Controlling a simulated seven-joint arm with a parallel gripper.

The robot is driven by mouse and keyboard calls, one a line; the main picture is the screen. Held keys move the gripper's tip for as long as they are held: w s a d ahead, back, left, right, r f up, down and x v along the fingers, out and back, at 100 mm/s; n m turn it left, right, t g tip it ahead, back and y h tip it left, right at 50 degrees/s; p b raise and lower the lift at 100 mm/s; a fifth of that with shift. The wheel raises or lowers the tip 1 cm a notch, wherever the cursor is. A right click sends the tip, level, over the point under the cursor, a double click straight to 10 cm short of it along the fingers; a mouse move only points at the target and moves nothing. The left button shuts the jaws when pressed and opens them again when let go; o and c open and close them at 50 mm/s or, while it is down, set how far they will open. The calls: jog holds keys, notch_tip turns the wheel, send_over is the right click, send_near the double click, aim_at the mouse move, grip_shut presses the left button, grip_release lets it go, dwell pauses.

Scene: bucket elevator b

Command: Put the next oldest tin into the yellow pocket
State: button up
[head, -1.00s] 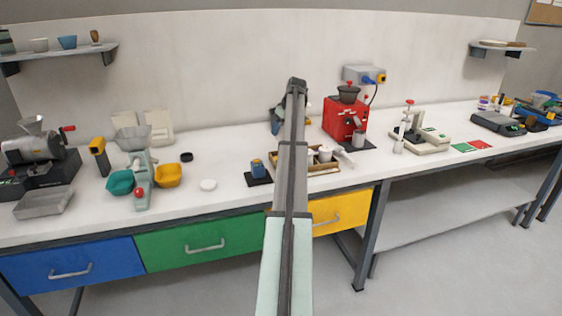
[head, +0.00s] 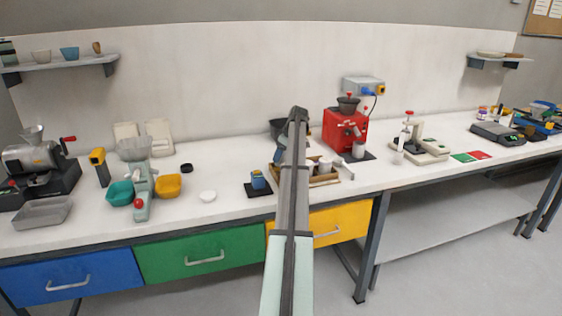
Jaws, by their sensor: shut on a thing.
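Several small pale tins (head: 325,165) stand in a wooden tray (head: 325,182) on the bench, right of my arm. Their age marks are too small to read. Another pale cup or tin (head: 358,150) stands at the red grinder. A yellow pocket-like bowl (head: 167,186) hangs on the right side of a pale green machine (head: 141,178), opposite a teal one (head: 119,192). My arm rises through the middle of the view and covers part of the tray. My gripper's fingers and anything in them are hidden behind it.
A red grinder (head: 344,130) stands behind the tray. A small blue device (head: 258,180) on a dark mat is left of my arm. A white disc (head: 207,196) and black disc (head: 186,168) lie on the bench. Blue, green and yellow drawers (head: 340,222) are below.

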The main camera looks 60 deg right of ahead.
aim_at(281, 160)
jog(key=shift+f, duration=1.45)
jog(key=shift+f, duration=0.1)
jog(key=o, duration=1)
jog(key=v, duration=1.2)
